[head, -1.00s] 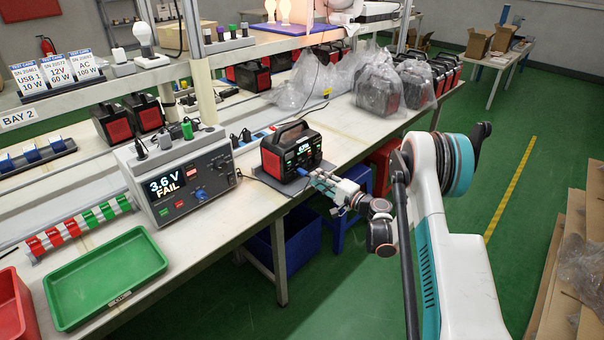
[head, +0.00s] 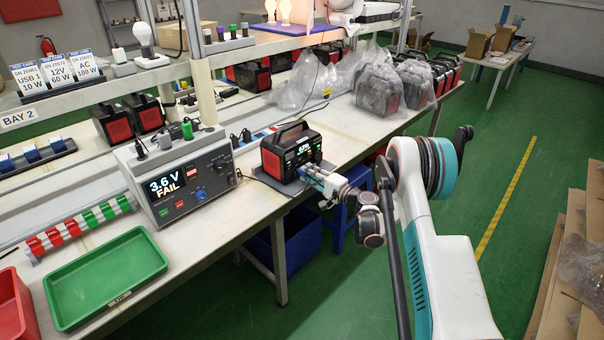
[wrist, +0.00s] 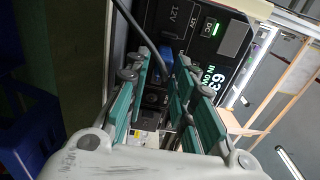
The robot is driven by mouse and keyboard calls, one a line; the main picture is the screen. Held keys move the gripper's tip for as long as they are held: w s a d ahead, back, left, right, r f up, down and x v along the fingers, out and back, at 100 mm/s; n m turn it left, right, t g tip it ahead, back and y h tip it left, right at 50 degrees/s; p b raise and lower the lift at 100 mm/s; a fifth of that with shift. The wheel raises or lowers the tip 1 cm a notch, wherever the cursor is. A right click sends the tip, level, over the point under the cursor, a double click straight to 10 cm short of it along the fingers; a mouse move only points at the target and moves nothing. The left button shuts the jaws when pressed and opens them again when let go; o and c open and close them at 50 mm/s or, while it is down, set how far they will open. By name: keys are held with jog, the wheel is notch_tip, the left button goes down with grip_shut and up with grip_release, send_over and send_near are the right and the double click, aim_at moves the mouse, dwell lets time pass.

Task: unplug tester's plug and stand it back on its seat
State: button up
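The tester (head: 180,178) stands on the bench with "3.6 V FAIL" on its display. Several plugs, black ones and a green one (head: 187,130), stand on its top. The black and red power station (head: 290,150) sits to its right on a grey mat. A blue plug (wrist: 175,103) with a dark cable is at the power station's front panel; whether it is fully seated is hidden. My gripper (head: 306,174) is at the front of the power station. In the wrist view its teal-padded fingers (wrist: 168,90) are apart on either side of the plug, with a gap visible on the left.
A green tray (head: 105,278) and a red tray (head: 14,305) lie at the bench's front left. A shelf post (head: 205,95) rises behind the tester. Bagged power stations (head: 380,88) stand at the back right. A blue bin (head: 300,240) is below the bench.

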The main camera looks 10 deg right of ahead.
grip_shut()
jog(key=shift+s+d, duration=0.15)
jog(key=shift+s, duration=0.1)
dwell(0.5)
jog(key=shift+v, duration=1.8)
jog(key=shift+r, duration=0.1)
